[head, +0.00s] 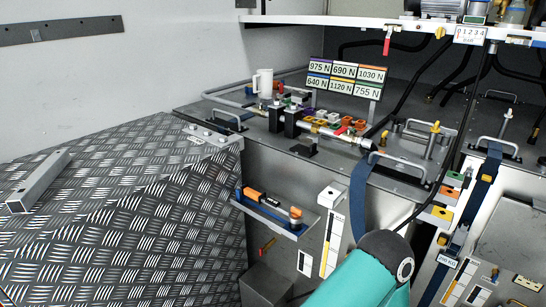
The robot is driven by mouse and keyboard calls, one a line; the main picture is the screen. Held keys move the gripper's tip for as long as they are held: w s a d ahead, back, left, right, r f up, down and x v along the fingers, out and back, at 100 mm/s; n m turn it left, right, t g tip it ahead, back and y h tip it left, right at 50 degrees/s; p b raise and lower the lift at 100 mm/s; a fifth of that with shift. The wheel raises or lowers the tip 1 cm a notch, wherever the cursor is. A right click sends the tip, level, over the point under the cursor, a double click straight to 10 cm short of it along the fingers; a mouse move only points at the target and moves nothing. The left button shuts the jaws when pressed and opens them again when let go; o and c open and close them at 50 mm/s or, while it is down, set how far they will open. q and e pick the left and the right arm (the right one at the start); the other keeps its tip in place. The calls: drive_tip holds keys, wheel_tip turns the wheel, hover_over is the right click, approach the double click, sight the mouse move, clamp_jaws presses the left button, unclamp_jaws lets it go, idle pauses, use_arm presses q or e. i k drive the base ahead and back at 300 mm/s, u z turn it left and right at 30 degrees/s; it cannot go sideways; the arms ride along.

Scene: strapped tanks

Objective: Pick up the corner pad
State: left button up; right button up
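I cannot tell for sure which thing is the corner pad. Several small coloured blocks in orange, green, purple and red (361,125) sit in a row on the grey tank top, behind a silver bar tool (320,131). A small black block (304,149) lies near the front edge of the top. A teal arm link of mine rises from the bottom, right of centre. Neither gripper shows.
A blue strap (360,195) hangs over the tank edge. Labelled force signs (345,77) and a white mug (263,83) stand on the top. A blue tray (270,215) holds an orange tool. A metal bar (38,180) lies on the tread plate (120,230), otherwise mostly clear.

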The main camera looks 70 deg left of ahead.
sight(305, 151)
drive_tip(key=u, duration=0.05)
drive_tip(key=k, duration=0.65)
drive_tip(key=u, duration=1.1)
drive_tip(key=i, duration=0.9)
drive_tip(key=u, duration=0.15)
